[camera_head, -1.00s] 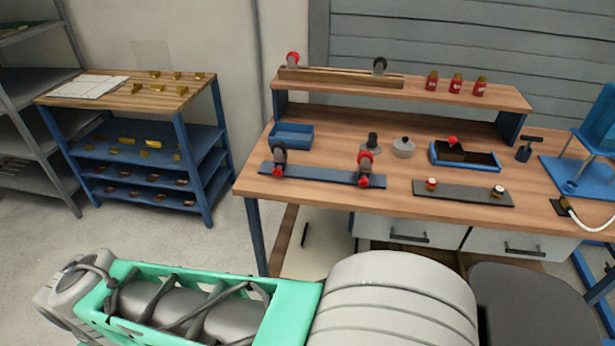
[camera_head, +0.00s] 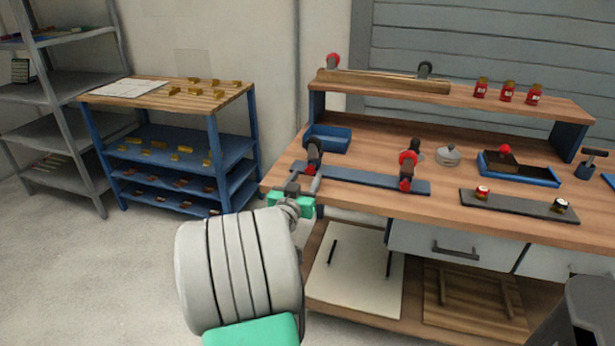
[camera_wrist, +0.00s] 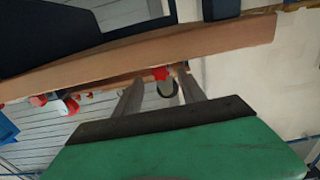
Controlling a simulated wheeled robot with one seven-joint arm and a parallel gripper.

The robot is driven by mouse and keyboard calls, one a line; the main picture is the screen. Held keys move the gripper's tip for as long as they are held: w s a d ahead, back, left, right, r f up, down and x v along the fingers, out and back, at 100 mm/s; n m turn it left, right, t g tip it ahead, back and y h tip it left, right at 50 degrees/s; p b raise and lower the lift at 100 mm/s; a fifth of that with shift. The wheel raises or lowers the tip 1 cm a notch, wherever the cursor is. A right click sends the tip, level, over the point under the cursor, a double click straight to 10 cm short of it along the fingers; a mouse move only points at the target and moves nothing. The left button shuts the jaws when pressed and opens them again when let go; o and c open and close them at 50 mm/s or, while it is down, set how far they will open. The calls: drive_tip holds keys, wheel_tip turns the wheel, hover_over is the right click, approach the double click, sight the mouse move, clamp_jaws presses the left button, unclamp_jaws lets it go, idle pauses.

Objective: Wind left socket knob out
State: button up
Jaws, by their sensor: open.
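A dark bar (camera_head: 350,179) lies along the bench's left front edge with two upright sockets. The left socket (camera_head: 314,149) is dark, with a little red low on its front. The right socket's knob (camera_head: 408,157) is red. My gripper (camera_head: 303,184) is at the bench's left front edge, just below the left socket in the picture, and partly covers the bar's end. In the wrist view my open gripper (camera_wrist: 160,86) has its fingers apart, with a red knob (camera_wrist: 160,73) beyond and between them. Contact with the left socket cannot be told.
A raised shelf (camera_head: 540,103) at the back carries a rail (camera_head: 380,82) and several red jars. A blue tray (camera_head: 330,138) sits behind the left socket. A dark plate (camera_head: 520,205) with two knobs lies right. A blue rack (camera_head: 215,165) stands left; the floor between is clear.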

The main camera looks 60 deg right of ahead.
sight(310, 170)
drive_tip(key=shift+w+d, duration=0.25)
drive_tip(key=shift+d, duration=0.9)
clamp_jaws()
